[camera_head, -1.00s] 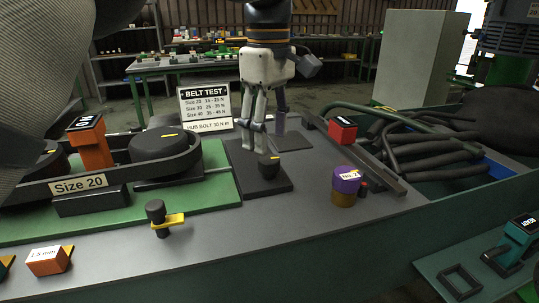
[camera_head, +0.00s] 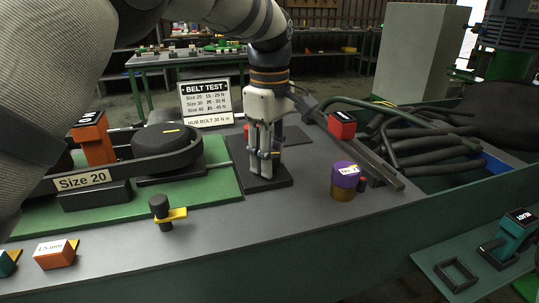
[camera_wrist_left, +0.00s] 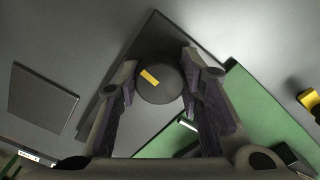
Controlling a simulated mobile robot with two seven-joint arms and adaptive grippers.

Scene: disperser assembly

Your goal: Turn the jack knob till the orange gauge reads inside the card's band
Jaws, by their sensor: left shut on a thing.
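My left gripper (camera_head: 264,160) reaches down over the dark base plate (camera_head: 281,181) and is shut on the jack knob. The black round knob with a yellow mark shows between the fingers in the left wrist view (camera_wrist_left: 158,80); the fingers mostly hide it in the head view. The orange gauge (camera_head: 93,145) stands at the left by the black belt; its display is too small and tilted to read. The belt test card (camera_head: 207,101) lists Size 20 as 15-25 N. The label by the belt (camera_head: 81,181) says Size 20. My right gripper is not in view.
A pulley (camera_head: 168,141) sits inside the belt on the green plate (camera_head: 205,185). A black post with a yellow lever (camera_head: 162,212) stands in front. A purple-and-brown cylinder (camera_head: 345,177) and a red box (camera_head: 341,127) stand to the right, with bare bench between.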

